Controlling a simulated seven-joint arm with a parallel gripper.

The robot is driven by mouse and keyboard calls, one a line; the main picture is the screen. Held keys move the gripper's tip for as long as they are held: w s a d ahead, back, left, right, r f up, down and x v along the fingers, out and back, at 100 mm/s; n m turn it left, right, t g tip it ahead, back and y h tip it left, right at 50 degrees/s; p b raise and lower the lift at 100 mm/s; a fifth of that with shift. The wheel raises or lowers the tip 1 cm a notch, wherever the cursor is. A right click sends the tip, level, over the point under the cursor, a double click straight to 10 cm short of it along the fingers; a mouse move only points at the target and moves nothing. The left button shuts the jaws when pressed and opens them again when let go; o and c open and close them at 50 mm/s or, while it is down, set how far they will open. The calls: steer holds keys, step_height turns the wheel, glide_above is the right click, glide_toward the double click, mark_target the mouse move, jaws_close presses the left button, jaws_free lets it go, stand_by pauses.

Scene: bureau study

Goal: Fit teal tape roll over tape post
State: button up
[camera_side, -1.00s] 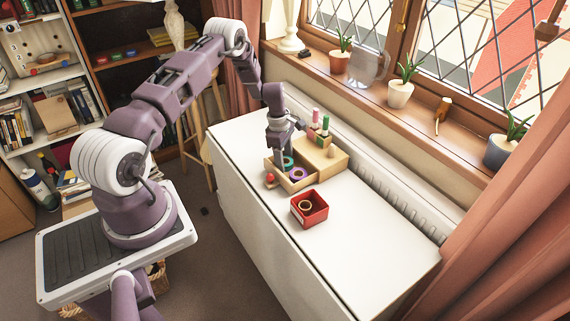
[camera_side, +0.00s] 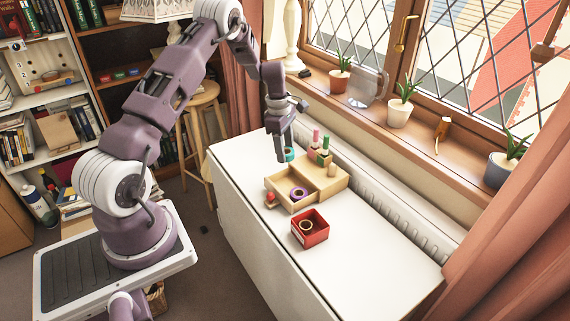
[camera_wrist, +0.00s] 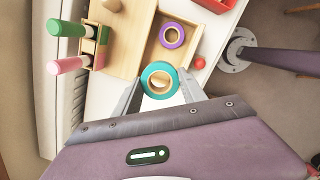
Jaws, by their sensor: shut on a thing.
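My gripper (camera_wrist: 160,79) is shut on the teal tape roll (camera_wrist: 146,73), a teal ring with a tan core. It holds the roll above the open wooden drawer (camera_side: 277,186); in the side view the roll (camera_side: 290,153) shows partly behind my fingers. A short wooden post (camera_side: 331,170) stands upright on the wooden box (camera_side: 324,186), by its right end in the side view. It also shows at the top edge of the wrist view (camera_wrist: 112,5). The roll is apart from this post.
A purple roll (camera_side: 299,192) lies in the drawer. A holder with green and pink upright items (camera_side: 318,154) stands behind the box. A red box (camera_side: 317,236) with a tan ring is in front, and a red knob (camera_side: 270,196) is beside the drawer. The tabletop at right is clear.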

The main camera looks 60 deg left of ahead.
step_height(320, 180, up, 8)
steer(key=n+y, duration=0.1)
steer(key=n, duration=1.1)
glide_above(332, 164)
steer(key=shift+t, duration=0.3)
step_height(332, 164, down, 4)
steer(key=shift+f, duration=2.8)
steer(key=shift+f, duration=2.75)
